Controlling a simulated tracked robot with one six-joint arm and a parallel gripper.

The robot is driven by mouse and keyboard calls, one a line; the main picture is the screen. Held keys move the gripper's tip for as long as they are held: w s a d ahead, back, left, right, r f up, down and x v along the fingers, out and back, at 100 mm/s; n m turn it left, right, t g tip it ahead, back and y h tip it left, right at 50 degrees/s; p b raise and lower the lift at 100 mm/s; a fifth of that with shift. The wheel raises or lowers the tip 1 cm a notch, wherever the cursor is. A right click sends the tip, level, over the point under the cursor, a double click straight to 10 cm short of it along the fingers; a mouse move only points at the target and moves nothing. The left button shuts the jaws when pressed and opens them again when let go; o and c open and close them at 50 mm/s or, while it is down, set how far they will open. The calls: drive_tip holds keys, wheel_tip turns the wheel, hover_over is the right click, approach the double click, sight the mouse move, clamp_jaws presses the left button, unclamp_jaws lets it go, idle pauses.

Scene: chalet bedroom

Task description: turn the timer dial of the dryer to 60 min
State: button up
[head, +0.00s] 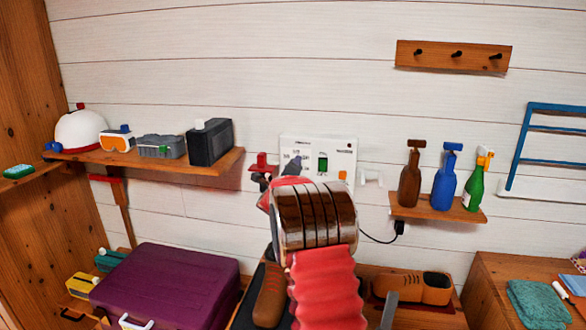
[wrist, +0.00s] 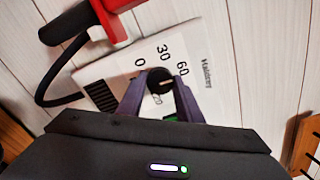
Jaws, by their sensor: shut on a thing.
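The dryer (head: 345,148) is a white panel on the plank wall, partly hidden behind my arm in the head view. In the wrist view its white face (wrist: 205,62) shows the printed marks 0, 30 and 60, and one more, partly covered, below the dial. The round black timer dial (wrist: 160,80) sits between my purple fingertips, and my gripper (wrist: 160,92) is shut on it. A pale line on the dial points roughly right, near the 60 side; its exact setting is hard to tell.
A red part (wrist: 118,6) with a black cord is beside the panel. The left shelf (head: 135,158) holds a helmet, goggles and boxes. The right shelf (head: 437,208) holds three spray bottles. A purple suitcase (head: 165,285) lies below left.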

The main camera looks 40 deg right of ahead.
drive_tip(key=shift+s+d+f, duration=0.1)
drive_tip(key=shift+f, duration=0.3)
drive_tip(key=o, duration=0.7)
drive_tip(key=shift+c, duration=0.2)
drive_tip(key=o, duration=0.4)
drive_tip(key=shift+r, duration=0.2)
drive_tip(key=shift+r, duration=0.1)
drive_tip(key=shift+a, duration=0.2)
drive_tip(key=v, duration=1.3)
drive_tip(key=shift+s+a, duration=0.15)
drive_tip(key=shift+s, duration=0.1)
